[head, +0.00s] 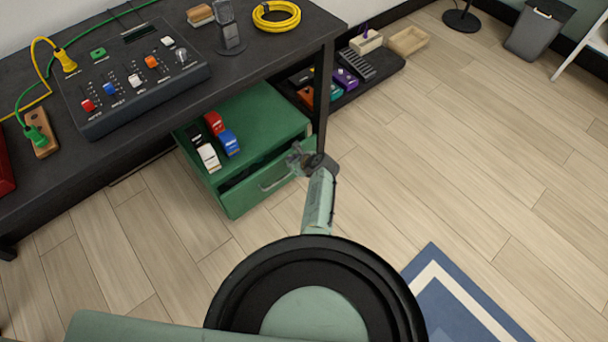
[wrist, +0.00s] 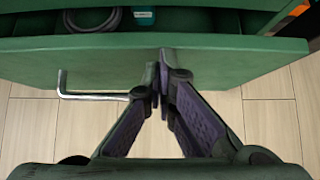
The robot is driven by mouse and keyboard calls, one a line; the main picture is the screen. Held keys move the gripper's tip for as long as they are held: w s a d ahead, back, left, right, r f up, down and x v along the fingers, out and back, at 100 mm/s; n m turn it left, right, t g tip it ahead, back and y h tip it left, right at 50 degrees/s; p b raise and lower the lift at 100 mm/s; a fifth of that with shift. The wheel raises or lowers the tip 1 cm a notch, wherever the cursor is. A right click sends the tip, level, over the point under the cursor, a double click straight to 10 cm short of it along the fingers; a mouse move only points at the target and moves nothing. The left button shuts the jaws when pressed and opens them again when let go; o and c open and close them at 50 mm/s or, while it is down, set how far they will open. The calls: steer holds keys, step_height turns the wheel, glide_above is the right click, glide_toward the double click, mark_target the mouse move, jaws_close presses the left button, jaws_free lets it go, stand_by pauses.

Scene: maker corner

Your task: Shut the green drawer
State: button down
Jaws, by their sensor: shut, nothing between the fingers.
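The green drawer (head: 265,187) is in a low green cabinet (head: 262,115) under the desk. It stands partly open, with a dark gap behind its front. In the wrist view, the drawer front (wrist: 90,65) spans the picture, and a grey coil and a teal item show inside behind it. Its metal handle (head: 277,178) also shows in the wrist view (wrist: 95,96), left of my fingers. My gripper (head: 296,159) is shut and empty, at the right part of the drawer front. In the wrist view its fingertips (wrist: 158,80) overlap the front; I cannot tell whether they touch it.
Red, blue and white pedals (head: 229,142) sit on the cabinet top. The desk (head: 270,52) overhangs it, and a desk leg (head: 322,85) stands just behind my gripper. A dark low shelf (head: 385,65) holds more pedals. Wooden floor (head: 450,170) to the right is clear.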

mark_target(285, 154)
steer(key=shift+w+a+f+b, duration=0.1)
steer(key=shift+w+a+b, duration=0.25)
steer(key=shift+w+a, duration=0.9)
steer(key=shift+w+a+r, duration=0.2)
steer(key=shift+w+a, duration=0.05)
steer(key=shift+w, duration=0.05)
steer(key=shift+s+d, duration=0.15)
steer(key=shift+d, duration=0.05)
steer(key=s+d+f+p+v, duration=0.1)
steer(key=f+p+v, duration=0.1)
steer(key=v, duration=1)
steer(key=shift+s+d+r+p, duration=0.25)
steer(key=shift+s+d+p, duration=0.15)
steer(key=shift+p, duration=0.25)
